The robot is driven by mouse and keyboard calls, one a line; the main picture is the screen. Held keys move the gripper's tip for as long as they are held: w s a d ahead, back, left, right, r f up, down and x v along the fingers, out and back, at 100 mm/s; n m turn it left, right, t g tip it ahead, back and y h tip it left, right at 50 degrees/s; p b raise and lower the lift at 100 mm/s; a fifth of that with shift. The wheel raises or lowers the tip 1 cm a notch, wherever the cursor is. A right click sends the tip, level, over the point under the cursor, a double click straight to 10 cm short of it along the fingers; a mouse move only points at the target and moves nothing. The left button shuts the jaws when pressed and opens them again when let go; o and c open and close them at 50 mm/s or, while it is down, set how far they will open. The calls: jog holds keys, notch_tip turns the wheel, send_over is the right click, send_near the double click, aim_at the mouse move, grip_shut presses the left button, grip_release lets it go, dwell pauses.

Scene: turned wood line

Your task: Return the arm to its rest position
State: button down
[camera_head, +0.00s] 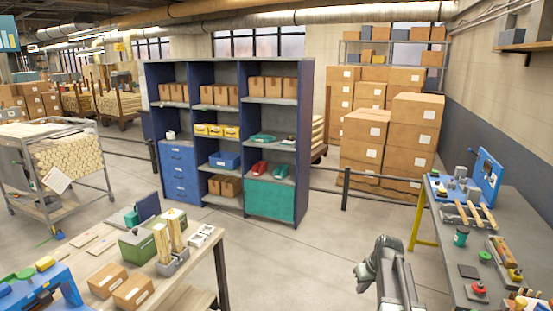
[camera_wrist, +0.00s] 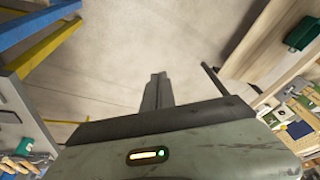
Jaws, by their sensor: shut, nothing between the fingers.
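My gripper (camera_wrist: 158,78) shows in the wrist view as a narrow dark pair of fingers pressed together. Nothing is between them, and bare floor (camera_wrist: 110,90) lies beyond. In the head view my grey arm rises from the bottom edge, right of centre, in the open aisle between two workbenches. It appears apart from both benches, and I cannot make out the fingertips there.
A wooden bench (camera_head: 190,262) with boxes and tools stands at the lower left. A grey workbench (camera_head: 440,232) with tools stands at the right. A blue shelving unit (camera_head: 305,140), a low rail (camera_head: 385,175) and stacked cartons (camera_head: 415,120) stand behind. The middle floor is clear.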

jog(key=s+a+f+n+g+b, duration=0.1)
jog(key=s+a+f+b, duration=0.15)
jog(key=a, duration=0.45)
jog(key=s+a+f+b, duration=0.1)
jog(key=a+f, duration=0.2)
jog(key=a, duration=0.4)
jog(key=s+a+f+m+g, duration=0.1)
jog(key=s+a, duration=0.1)
jog(key=s, duration=0.3)
jog(key=s+a+f+m+g+h+b, duration=0.1)
jog(key=s+a, duration=0.2)
jog(key=s, duration=0.2)
jog(key=shift+s+a, duration=0.25)
jog(key=shift+s, duration=0.1)
